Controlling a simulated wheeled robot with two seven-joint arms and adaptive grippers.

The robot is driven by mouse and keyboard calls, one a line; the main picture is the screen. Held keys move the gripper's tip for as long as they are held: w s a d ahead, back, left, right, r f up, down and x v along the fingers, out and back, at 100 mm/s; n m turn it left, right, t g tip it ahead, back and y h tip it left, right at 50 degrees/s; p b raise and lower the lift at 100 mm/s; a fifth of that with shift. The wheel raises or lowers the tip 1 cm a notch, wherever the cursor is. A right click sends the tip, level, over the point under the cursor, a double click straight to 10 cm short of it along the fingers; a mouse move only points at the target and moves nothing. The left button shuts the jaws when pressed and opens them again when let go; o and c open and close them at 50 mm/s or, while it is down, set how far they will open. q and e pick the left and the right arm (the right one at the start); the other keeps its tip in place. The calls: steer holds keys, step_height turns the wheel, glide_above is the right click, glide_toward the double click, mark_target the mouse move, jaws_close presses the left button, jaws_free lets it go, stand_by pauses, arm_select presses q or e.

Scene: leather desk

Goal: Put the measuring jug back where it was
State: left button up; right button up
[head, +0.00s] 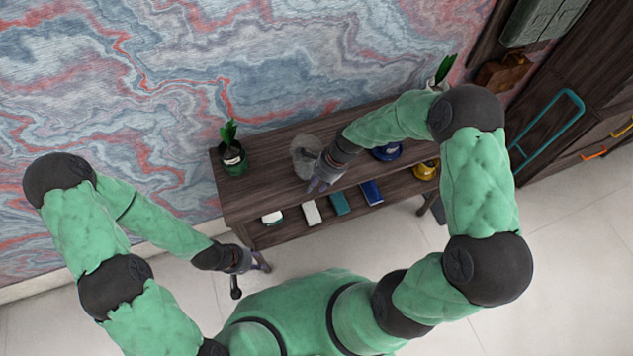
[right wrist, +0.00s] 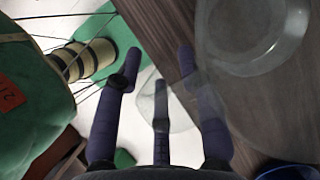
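The measuring jug (head: 305,157) is clear glass and stands on the top of the dark wooden shelf unit (head: 268,150), left of my right forearm. In the right wrist view its round glass body (right wrist: 262,38) fills the upper right, and a clear curved part shows between and behind my fingers. My right gripper (head: 318,182) is at the jug's near right side. Its fingers (right wrist: 160,75) are spread apart; whether they touch the glass is hard to tell. My left gripper (head: 238,275) hangs low, in front of the shelf's left end, away from the jug; its opening is unclear.
A potted plant (head: 233,158) stands at the left end of the top. A blue item (head: 387,152) is right of my right forearm, and a yellow one (head: 426,170) further right. The lower shelf holds several small items, including a teal one (head: 340,204). A wall is behind.

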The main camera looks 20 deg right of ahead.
steer(key=shift+r, duration=0.1)
steer(key=p+v, duration=0.3)
steer(key=v, duration=0.9)
